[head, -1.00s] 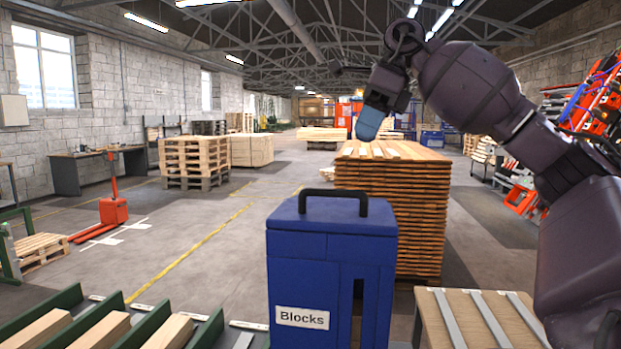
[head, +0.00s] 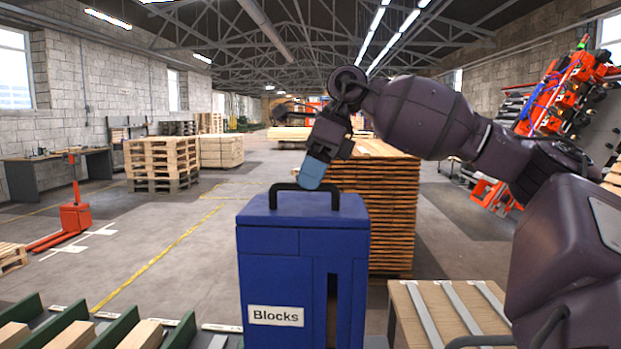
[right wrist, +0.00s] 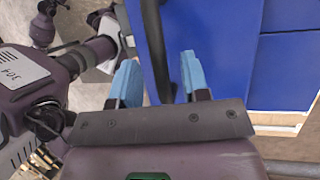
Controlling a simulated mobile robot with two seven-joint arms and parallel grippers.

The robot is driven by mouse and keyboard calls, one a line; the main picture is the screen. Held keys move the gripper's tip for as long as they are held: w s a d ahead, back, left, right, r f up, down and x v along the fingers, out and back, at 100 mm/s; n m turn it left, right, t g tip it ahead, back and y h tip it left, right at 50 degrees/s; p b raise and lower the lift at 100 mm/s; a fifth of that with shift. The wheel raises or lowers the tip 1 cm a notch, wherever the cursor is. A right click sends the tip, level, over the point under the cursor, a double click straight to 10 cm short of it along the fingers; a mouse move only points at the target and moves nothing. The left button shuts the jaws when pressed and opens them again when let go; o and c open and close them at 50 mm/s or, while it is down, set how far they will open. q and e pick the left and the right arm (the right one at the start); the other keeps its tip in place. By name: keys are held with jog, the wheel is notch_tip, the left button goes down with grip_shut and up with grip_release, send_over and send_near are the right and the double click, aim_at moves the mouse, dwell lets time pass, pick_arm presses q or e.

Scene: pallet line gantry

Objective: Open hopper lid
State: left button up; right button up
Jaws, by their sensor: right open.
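The blue hopper (head: 285,270) with a "Blocks" label stands upright in front of me. Its flat blue lid (head: 262,213) lies shut on top, with a black loop handle (head: 334,200). My right gripper (head: 313,172) points down at the top bar of the handle, its blue fingertips overlapping it in the head view. In the right wrist view my right gripper (right wrist: 160,80) has its two blue fingers apart, with the dark handle (right wrist: 156,50) running between them. Contact with the handle cannot be told. My left gripper is not in view.
A tall stack of boards (head: 392,215) stands behind the hopper. A green-divided rack with wooden blocks (head: 75,335) is at lower left. A wooden table with metal strips (head: 440,310) is at lower right. Open floor lies to the left.

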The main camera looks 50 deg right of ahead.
jog(key=shift+f, duration=0.1)
jog(key=shift+c, duration=0.2)
grip_shut()
